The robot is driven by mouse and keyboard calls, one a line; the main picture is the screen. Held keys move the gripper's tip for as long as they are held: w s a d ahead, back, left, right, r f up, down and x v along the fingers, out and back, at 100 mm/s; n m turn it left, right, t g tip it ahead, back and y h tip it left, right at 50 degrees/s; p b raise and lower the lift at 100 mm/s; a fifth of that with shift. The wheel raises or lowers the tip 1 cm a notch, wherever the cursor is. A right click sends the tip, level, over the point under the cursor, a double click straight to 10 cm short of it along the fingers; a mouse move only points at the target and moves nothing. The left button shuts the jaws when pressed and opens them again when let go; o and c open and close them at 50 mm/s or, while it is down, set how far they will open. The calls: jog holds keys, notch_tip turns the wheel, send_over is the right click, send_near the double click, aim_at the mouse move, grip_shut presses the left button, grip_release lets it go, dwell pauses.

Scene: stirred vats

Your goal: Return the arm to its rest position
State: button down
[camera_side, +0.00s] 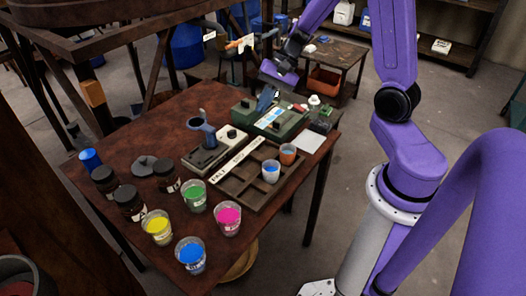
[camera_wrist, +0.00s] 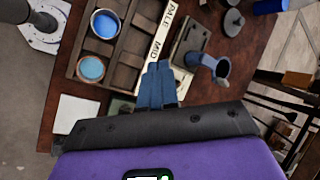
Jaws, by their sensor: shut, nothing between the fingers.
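My gripper (camera_side: 264,99) is above the back part of the brown table (camera_side: 135,129), over the green box (camera_side: 284,126). Its blue fingers point down and are together, with nothing between them; they also show in the wrist view (camera_wrist: 157,84). In the side view, a wooden tray (camera_side: 233,196) at the table's right holds a cup of blue (camera_side: 270,173) and an orange-rimmed cup of blue (camera_side: 287,154) in its compartments. Both cups show in the wrist view, one of them at the upper left (camera_wrist: 104,25).
Cups of green (camera_side: 194,195), yellow (camera_side: 158,228), magenta (camera_side: 229,219) and blue (camera_side: 190,254) stand at the front. Dark jars (camera_side: 129,202) and a blue cylinder (camera_side: 90,160) are at left. A blue-grey holder (camera_side: 205,132) rises mid-table. Air above the table front is clear.

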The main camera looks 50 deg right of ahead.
jog(key=s+a+r+n+g+h, duration=0.2)
jog(key=s+a+r+n+g, duration=0.15)
jog(key=s+a+n, duration=0.75)
jog(key=s+d+r+n+t+h, duration=0.1)
jog(key=s+d+r+n+h, duration=0.1)
jog(key=s+n, duration=0.9)
jog(key=shift+s+n+h, duration=0.4)
jog(key=shift+s+h, duration=0.4)
jog(key=shift+s, duration=0.05)
